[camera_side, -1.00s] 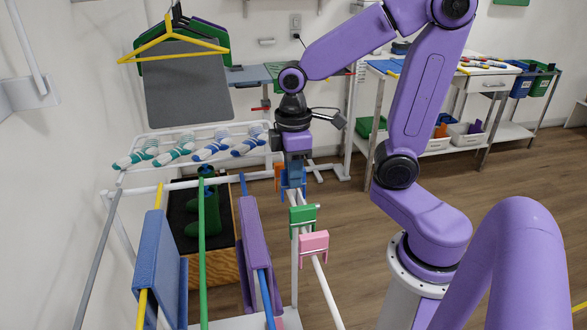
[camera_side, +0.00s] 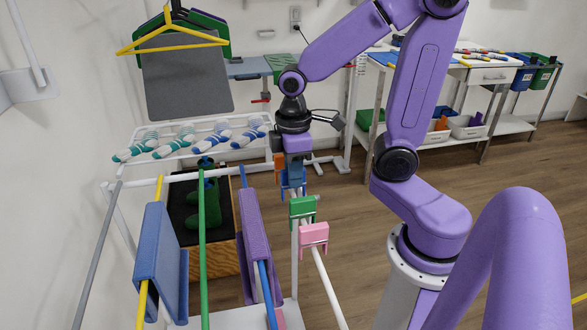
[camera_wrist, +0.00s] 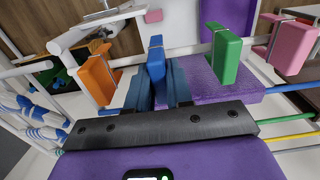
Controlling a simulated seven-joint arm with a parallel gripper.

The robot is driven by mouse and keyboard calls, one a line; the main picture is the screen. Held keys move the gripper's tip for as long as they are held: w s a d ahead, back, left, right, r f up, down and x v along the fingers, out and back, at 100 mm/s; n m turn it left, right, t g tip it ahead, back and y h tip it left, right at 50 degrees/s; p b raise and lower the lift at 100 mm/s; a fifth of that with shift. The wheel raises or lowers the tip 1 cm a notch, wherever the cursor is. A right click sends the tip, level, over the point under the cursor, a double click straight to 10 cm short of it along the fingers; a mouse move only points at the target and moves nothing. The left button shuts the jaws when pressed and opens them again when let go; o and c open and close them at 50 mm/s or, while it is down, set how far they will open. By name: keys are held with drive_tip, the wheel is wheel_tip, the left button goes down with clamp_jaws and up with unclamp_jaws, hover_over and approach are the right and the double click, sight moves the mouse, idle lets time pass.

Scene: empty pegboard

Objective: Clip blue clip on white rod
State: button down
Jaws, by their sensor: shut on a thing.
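The blue clip (camera_wrist: 156,58) stands between the dark blue fingers of my gripper (camera_wrist: 156,88) in the wrist view. My gripper (camera_side: 292,178) is shut on it and points down at the far end of the white rod (camera_side: 318,272) in the side view. There the blue clip is hard to tell from the fingers. An orange clip (camera_side: 279,166) is just left of my gripper, and a green clip (camera_side: 302,208) and a pink clip (camera_side: 314,235) sit on the rod, nearer the camera. Whether the blue clip touches the rod is hidden.
A purple cloth (camera_side: 256,240) hangs on a blue rod and a blue cloth (camera_side: 160,255) on a yellow rod. A bare green rod (camera_side: 202,255) lies between them. Socks (camera_side: 195,142) lie on a white rack behind. The orange and green clips stand close to my gripper.

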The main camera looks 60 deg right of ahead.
drive_tip(key=shift+f, duration=0.45)
drive_tip(key=c, duration=0.9)
unclamp_jaws()
drive_tip(key=shift+c, duration=0.2)
drive_tip(key=shift+r, duration=0.1)
wheel_tip(320, 180, up, 17)
drive_tip(key=s+a+f+n, duration=0.3)
drive_tip(key=s+a+f, duration=0.1)
drive_tip(key=s+f, duration=0.9)
wheel_tip(320, 180, down, 2)
drive_tip(key=shift+s+a+f+n, duration=0.1)
drive_tip(key=shift+s+a+n, duration=0.05)
drive_tip(key=shift+s+n, duration=0.2)
